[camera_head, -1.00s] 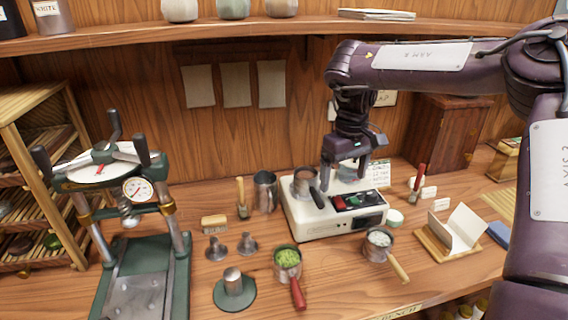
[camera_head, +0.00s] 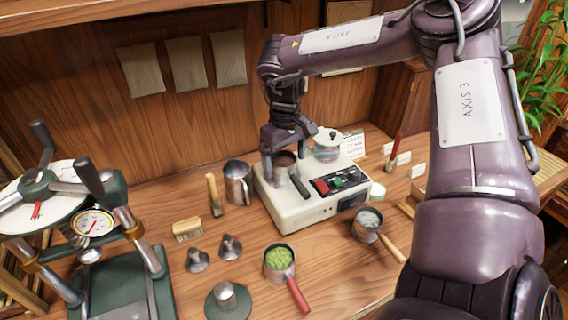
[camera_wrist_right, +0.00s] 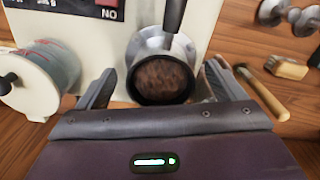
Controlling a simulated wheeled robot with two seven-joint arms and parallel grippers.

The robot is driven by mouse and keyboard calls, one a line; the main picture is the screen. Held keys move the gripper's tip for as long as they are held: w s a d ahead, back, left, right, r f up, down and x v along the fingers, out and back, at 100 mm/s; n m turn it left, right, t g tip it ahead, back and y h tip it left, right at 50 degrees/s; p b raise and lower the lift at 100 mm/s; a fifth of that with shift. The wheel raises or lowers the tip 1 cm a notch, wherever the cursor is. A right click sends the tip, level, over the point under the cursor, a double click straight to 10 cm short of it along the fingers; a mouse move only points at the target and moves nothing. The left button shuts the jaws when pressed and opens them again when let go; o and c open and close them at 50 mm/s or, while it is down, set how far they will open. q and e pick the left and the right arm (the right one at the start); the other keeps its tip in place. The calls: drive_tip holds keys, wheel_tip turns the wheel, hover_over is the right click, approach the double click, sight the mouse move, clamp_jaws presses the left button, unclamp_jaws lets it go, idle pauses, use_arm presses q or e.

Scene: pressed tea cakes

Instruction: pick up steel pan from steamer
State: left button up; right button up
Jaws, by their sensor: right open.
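The steel pan (camera_head: 283,158) sits on the left part of the cream steamer (camera_head: 288,205), its black handle pointing toward the front right. Dark brown contents fill the pan, as the right wrist view (camera_wrist_right: 160,78) shows. My right gripper (camera_head: 287,163) is open, with its fingers down on either side of the pan. In the wrist view the fingers (camera_wrist_right: 158,88) stand left and right of the pan's rim with gaps, and the handle points away from the gripper's palm. My left gripper is out of view.
A lidded pot (camera_head: 327,150) stands on the steamer right of the pan. A steel pitcher (camera_head: 238,184) and a brush (camera_head: 214,194) stand left. A red-handled pan of green leaves (camera_head: 279,258) and a wooden-handled pan (camera_head: 368,222) stand in front. A press (camera_head: 90,240) is at left.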

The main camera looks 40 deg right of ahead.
drive_tip(key=shift+f, duration=0.7)
drive_tip(key=c, duration=1.1)
drive_tip(key=shift+w, duration=0.1)
drive_tip(key=shift+c, duration=0.7)
drive_tip(key=shift+d+r, duration=0.1)
drive_tip(key=shift+r, duration=0.1)
